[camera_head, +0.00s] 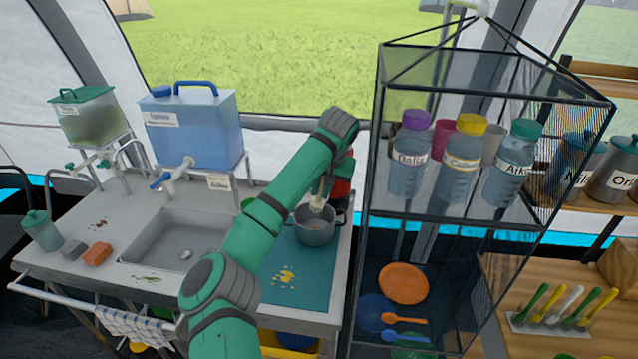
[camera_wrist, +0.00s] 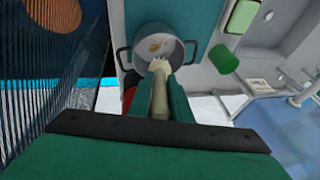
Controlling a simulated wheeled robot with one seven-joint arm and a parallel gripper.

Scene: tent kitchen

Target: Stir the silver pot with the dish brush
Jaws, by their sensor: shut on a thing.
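The silver pot (camera_head: 314,236) stands on the teal mat at the right end of the counter. It is open, has dark side handles and shows from above in the wrist view (camera_wrist: 137,62), with something tan and orange inside. The dish brush (camera_head: 317,203) is pale; its head is down at the pot's opening. In the wrist view the brush (camera_wrist: 160,90) points to the pot, its bristles overlapping the near rim. I cannot tell how deep they reach. My gripper (camera_wrist: 161,100) is shut on the brush handle. My arm hides much of the gripper in the head view.
A hanging mesh rack (camera_head: 372,200) with bottles stands close right of the pot. A red container (camera_head: 343,178) is behind the pot. The sink (camera_head: 160,238), an orange sponge (camera_head: 97,254) and a blue water tank (camera_head: 195,125) are left. The teal mat (camera_head: 310,275) has a yellow stain.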

